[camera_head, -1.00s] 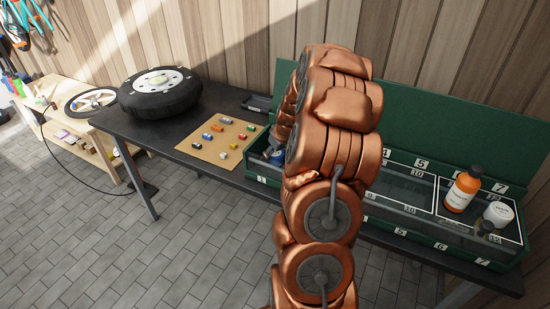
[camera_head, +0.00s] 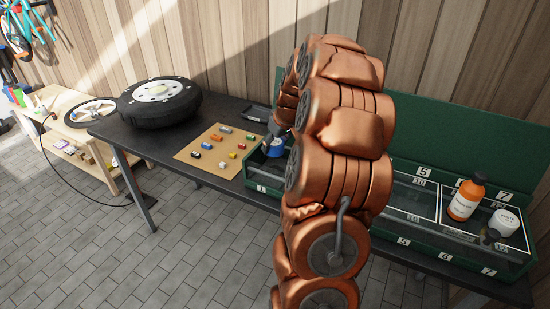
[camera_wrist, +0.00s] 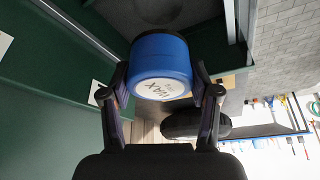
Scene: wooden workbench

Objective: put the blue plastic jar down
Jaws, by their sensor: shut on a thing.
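The blue plastic jar (camera_wrist: 160,62) is held between the two fingers of my gripper (camera_wrist: 161,92) in the wrist view. Its white lid, marked WAX, faces the wrist camera. In the head view the blue jar (camera_head: 274,150) shows small at the left end of the green box (camera_head: 262,190), just left of my copper arm. My gripper (camera_head: 277,132) is mostly hidden there behind the arm. I cannot tell whether the jar's base touches the box floor.
An orange bottle (camera_head: 466,200) and a white jar (camera_head: 503,222) stand in the box's right end. A tan board (camera_head: 212,150) with several small coloured blocks lies left of the box. A tire (camera_head: 158,100) lies on the dark table's (camera_head: 125,135) left end.

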